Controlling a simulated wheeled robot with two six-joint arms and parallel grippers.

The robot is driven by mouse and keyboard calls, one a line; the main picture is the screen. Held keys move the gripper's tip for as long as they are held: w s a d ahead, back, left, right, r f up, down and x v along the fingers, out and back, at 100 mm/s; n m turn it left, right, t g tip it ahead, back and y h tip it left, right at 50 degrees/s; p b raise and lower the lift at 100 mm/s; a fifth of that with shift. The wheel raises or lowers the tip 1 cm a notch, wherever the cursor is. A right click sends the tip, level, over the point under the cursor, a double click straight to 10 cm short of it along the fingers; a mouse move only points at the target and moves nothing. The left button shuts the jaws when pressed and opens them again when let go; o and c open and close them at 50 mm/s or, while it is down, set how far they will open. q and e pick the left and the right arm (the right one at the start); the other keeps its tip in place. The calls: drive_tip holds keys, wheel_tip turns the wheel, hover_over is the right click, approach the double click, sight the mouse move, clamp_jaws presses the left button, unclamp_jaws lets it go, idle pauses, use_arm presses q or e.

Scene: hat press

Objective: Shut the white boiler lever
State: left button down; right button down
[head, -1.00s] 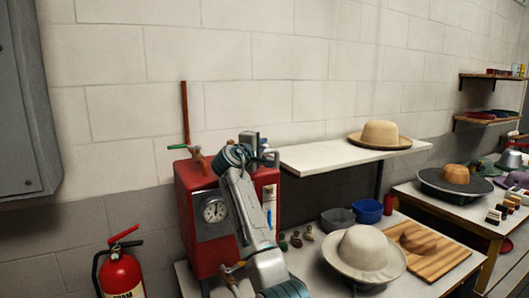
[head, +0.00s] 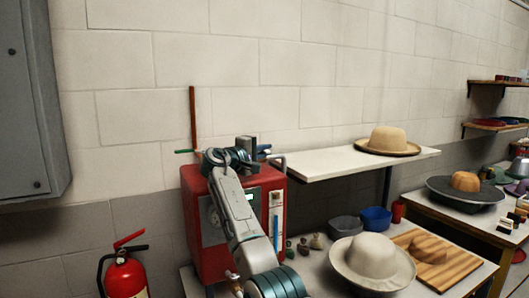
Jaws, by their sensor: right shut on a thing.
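The red boiler (head: 262,192) stands on the table left of centre, with a round gauge on its front partly behind my arm. My right gripper (head: 248,149) is over the boiler's top, at the far end of my arm. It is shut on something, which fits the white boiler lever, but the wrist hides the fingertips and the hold. I cannot make out the lever or its angle clearly. A green handle (head: 184,151) sticks out left of my wrist at the boiler's top. My left gripper is not in view.
A white shelf (head: 345,165) with a tan hat (head: 386,140) is close to the boiler's right. A cream hat (head: 372,258), a wooden board (head: 447,265) and a blue bowl (head: 376,218) are on the table. A fire extinguisher (head: 125,278) stands at the left.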

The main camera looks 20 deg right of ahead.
drive_tip(key=c, duration=1.5)
unclamp_jaws()
drive_tip(key=shift+a+f, duration=0.1)
drive_tip(key=b+v, duration=0.4)
drive_tip(key=v, duration=0.5)
drive_tip(key=shift+a+f, duration=0.15)
drive_tip(key=shift+a, duration=0.05)
drive_tip(key=shift+v, duration=0.75)
drive_tip(key=shift+s+d, duration=0.1)
